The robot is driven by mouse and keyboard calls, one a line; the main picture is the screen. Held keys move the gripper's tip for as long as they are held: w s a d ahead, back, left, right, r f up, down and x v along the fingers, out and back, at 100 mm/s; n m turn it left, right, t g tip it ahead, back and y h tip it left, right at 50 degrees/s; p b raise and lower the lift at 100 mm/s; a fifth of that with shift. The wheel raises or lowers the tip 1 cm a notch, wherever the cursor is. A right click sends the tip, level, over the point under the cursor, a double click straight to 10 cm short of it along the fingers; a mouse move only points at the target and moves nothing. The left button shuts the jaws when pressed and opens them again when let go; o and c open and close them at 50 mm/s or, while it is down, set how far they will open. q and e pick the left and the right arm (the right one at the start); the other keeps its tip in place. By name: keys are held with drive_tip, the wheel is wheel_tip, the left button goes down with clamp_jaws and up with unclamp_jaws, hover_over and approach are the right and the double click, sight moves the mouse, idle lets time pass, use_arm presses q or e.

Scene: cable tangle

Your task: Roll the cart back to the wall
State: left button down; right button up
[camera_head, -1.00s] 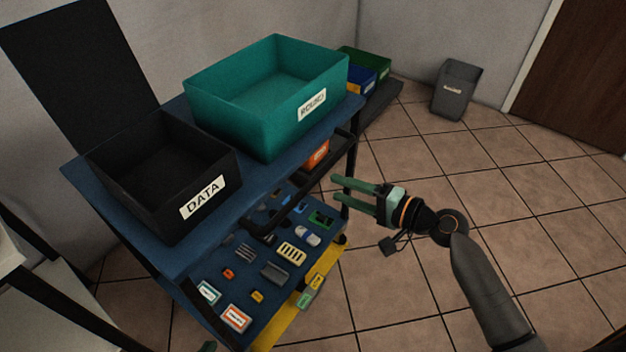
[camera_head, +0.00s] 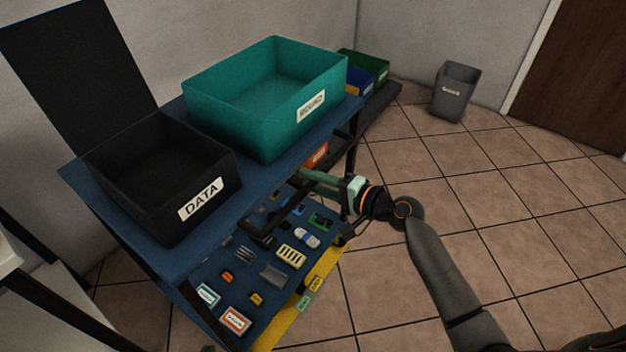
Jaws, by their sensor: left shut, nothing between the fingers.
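The cart has a blue top shelf (camera_head: 82,176) and a blue lower shelf holding small parts. Its black handle (camera_head: 286,212) runs along the side facing right. My right gripper (camera_head: 304,182) comes in from the right with its green fingers apart, right at the handle. The fingertips overlap the bar in the picture; I cannot tell whether they touch it.
A black DATA bin (camera_head: 158,205) and a teal bin (camera_head: 225,117) stand on the cart top. Small blue and green bins (camera_head: 372,69) sit on a dark low surface behind. A grey waste bin (camera_head: 454,91) stands by the wall. Tiled floor right of the cart is clear.

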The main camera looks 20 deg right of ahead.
clamp_jaws()
idle(1.1)
